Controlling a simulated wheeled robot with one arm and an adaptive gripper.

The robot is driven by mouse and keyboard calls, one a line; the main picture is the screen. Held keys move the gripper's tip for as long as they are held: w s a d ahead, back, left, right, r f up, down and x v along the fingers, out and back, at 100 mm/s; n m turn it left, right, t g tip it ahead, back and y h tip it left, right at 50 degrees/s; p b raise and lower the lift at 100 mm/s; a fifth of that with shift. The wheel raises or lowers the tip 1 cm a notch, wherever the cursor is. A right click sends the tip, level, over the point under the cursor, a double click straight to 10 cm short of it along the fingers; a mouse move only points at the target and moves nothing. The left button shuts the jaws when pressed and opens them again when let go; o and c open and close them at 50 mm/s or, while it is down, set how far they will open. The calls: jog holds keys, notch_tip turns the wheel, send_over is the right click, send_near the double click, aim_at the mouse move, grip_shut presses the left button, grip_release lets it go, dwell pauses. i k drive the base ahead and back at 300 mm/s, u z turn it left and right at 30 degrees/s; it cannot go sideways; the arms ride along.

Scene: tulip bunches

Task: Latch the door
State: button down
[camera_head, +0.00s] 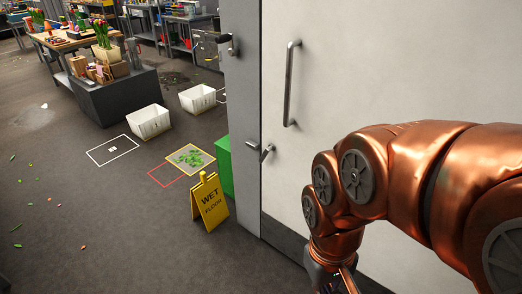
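The pale door (370,75) fills the right half of the head view and looks close to the grey frame post (242,90) at its left edge. It has a vertical bar handle (289,85). A small metal latch lever (266,153) sits low at the door's left edge, tilted. A small metal piece (252,145) is on the post beside it; I cannot tell whether the two are engaged. My copper arm crosses in front of the door. My gripper (343,284) points down at the bottom edge, right of and below the latch, apart from it. Its fingertips are cut off.
A yellow wet-floor sign (209,202) stands left of the door, by a green box (224,166). White bins (149,121) and a grey counter (118,98) with tulips stand farther back. Floor markings lie between. The left floor is mostly clear, with scattered leaves.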

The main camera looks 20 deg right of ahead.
aim_at(272, 147)
jog(key=z, duration=0.05)
jog(key=k, duration=0.55)
jog(key=u, duration=0.7)
jog(key=i, duration=1.35)
jog(key=u, duration=0.45)
